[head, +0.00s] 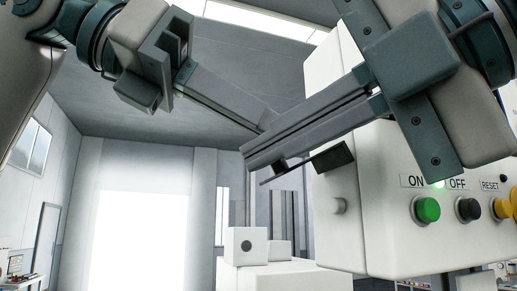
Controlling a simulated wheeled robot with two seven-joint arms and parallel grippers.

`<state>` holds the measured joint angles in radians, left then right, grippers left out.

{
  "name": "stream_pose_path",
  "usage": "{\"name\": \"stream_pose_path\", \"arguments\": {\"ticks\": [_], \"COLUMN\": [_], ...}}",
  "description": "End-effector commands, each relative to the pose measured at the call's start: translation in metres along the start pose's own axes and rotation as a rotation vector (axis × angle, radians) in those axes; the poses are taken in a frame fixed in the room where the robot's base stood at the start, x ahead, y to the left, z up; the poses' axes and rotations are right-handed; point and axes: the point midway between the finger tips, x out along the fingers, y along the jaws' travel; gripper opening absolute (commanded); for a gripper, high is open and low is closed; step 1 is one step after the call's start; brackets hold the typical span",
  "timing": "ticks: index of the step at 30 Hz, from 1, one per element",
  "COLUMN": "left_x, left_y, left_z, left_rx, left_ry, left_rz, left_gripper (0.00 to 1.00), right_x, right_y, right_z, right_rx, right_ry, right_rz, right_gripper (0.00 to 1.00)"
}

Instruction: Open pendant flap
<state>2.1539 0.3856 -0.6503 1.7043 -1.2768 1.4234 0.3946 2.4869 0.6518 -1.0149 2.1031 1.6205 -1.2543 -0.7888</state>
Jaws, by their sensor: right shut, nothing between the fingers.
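The pendant (375,235) is a white box at the right, with a green ON button (427,209), a black OFF button (468,209) and a yellow RESET button (502,208). A thin dark plate (334,156), perhaps the flap, juts left from the box, tilted; I cannot tell how it is hinged. My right gripper (247,158) is shut and empty. Its long fingers cross in front of the box, just above the plate; contact is unclear. My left gripper (262,127) points in from the upper left, its tips close to or behind the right fingers; its opening is unclear.
A pale round knob (339,206) sits on the box's left side. White blocks (246,246) stand low in the middle distance. A bright doorway or panel (145,225) is at the back left. The space left of centre, below my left gripper, looks clear.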

Motion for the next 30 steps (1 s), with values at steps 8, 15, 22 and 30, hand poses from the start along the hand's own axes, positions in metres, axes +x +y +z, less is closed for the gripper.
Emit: {"name": "stream_pose_path", "arguments": {"ticks": [8,15,22,30], "left_x": [0.000,0.000,0.000,0.000], "left_y": [0.000,0.000,0.000,0.000], "left_z": [0.000,0.000,0.000,-0.002], "left_rx": [0.000,0.000,0.000,0.000], "left_ry": [0.000,0.000,0.001,0.006], "left_rz": [0.000,0.000,0.000,-0.001], "left_gripper": [0.00,0.00,0.00,0.01], "right_x": [-0.002,-0.002,-0.005,-0.007], "right_y": [0.000,0.000,0.003,0.004], "right_z": [0.005,0.006,0.015,0.018], "right_rx": [0.000,0.007,0.052,0.056], "right_ry": [0.000,0.001,-0.001,-0.009], "right_rz": [0.000,0.003,0.028,0.032], "right_gripper": [0.00,0.00,0.00,0.00]}}
